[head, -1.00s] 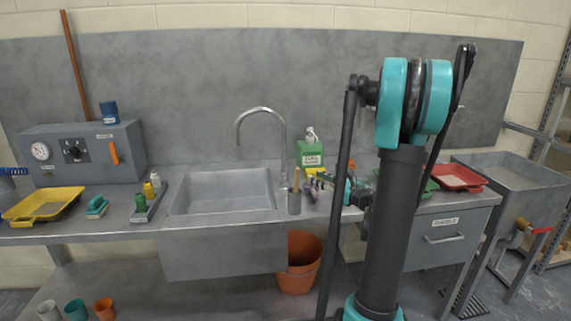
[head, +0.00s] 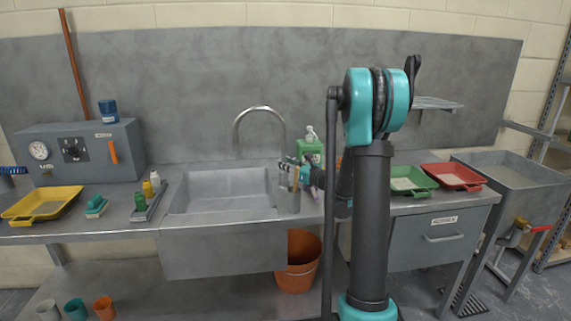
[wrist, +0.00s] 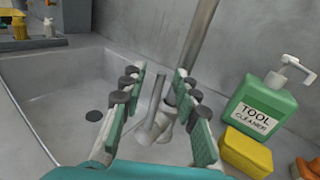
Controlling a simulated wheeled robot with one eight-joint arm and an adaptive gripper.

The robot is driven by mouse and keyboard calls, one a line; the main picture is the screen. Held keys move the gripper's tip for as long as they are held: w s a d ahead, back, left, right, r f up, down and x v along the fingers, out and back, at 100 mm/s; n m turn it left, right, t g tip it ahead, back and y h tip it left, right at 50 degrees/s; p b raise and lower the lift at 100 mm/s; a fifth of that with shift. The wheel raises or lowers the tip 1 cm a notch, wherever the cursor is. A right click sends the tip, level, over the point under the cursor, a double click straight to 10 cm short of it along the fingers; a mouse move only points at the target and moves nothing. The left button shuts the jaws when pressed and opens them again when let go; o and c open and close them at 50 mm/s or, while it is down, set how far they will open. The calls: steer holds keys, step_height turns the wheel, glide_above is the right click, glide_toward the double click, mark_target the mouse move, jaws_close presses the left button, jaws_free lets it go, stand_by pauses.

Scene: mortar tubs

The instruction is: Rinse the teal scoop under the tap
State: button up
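My gripper (wrist: 160,75) is open, with green-padded fingers apart and nothing held between them. In the head view my gripper (head: 291,172) is at the right rim of the sink, above a grey tool pot (head: 290,203). The tap (head: 259,109) arches over the grey sink (head: 225,190). In the wrist view the tap's column (wrist: 203,40) rises beyond the fingers, and its lever (wrist: 156,100) shows between them. No scoop is clearly identifiable. A small teal-green object (head: 96,208) lies on the left bench, too small to name surely.
A green tool cleaner bottle (wrist: 262,108) and yellow sponge (wrist: 245,153) stand right of the tap. A yellow tray (head: 43,204) lies left; green (head: 413,188) and red (head: 453,177) trays lie right. The sink basin is empty.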

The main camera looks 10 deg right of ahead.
steer(key=shift+w+a, duration=0.2)
steer(key=shift+w, duration=0.1)
steer(key=shift+c, duration=0.3)
jaws_close()
